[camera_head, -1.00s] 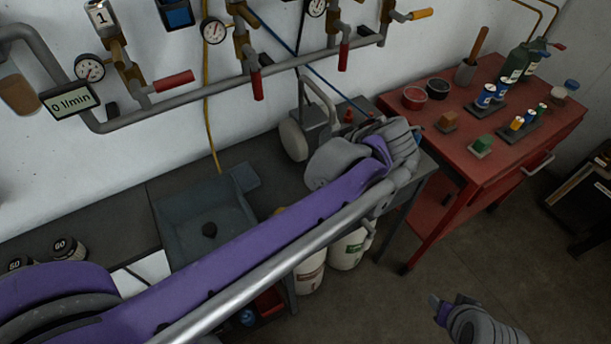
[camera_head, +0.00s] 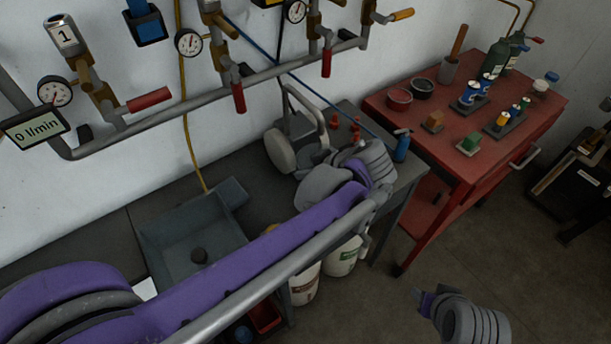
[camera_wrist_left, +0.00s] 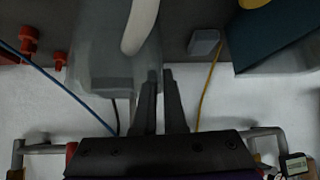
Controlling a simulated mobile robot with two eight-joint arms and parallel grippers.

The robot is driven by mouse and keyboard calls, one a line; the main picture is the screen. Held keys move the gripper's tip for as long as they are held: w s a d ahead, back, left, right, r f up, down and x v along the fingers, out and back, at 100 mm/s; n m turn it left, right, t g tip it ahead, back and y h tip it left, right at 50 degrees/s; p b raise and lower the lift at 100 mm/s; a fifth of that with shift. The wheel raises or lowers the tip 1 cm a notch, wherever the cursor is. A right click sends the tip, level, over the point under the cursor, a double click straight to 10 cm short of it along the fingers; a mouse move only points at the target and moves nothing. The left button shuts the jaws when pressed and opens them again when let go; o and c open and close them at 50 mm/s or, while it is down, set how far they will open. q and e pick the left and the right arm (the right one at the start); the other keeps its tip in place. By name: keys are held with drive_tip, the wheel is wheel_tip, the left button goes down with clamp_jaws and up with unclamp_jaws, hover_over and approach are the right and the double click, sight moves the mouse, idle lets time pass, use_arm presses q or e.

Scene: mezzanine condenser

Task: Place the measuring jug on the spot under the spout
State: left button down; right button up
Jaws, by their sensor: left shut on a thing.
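My left gripper (camera_wrist_left: 162,78) has its fingers close together in the left wrist view, at the right edge of a pale, see-through grey shape I take as the measuring jug (camera_wrist_left: 88,66). Its outline blurs into the grey machine behind, so I cannot tell which part is gripped. In the head view my left gripper (camera_head: 340,185) is over the bench, in front of that machine, and the jug is hidden. A white patch (camera_head: 145,289) beside the sink is mostly covered by my arm. I cannot pick out the spout. My right gripper (camera_head: 425,299) is low over the floor.
A grey machine (camera_head: 281,152) with an arched handle stands against the wall, with red fittings (camera_head: 356,121) to its right. A sink (camera_head: 158,232) is set left. A red cart (camera_head: 455,171) holds small items. Pipes and valves (camera_head: 150,100) cross the wall above.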

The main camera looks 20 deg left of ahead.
use_arm(q)
drive_tip(key=shift+f, duration=0.6)
drive_tip(key=c, duration=1)
unclamp_jaws()
drive_tip(key=shift+o, duration=0.2)
drive_tip(key=v, duration=1.2)
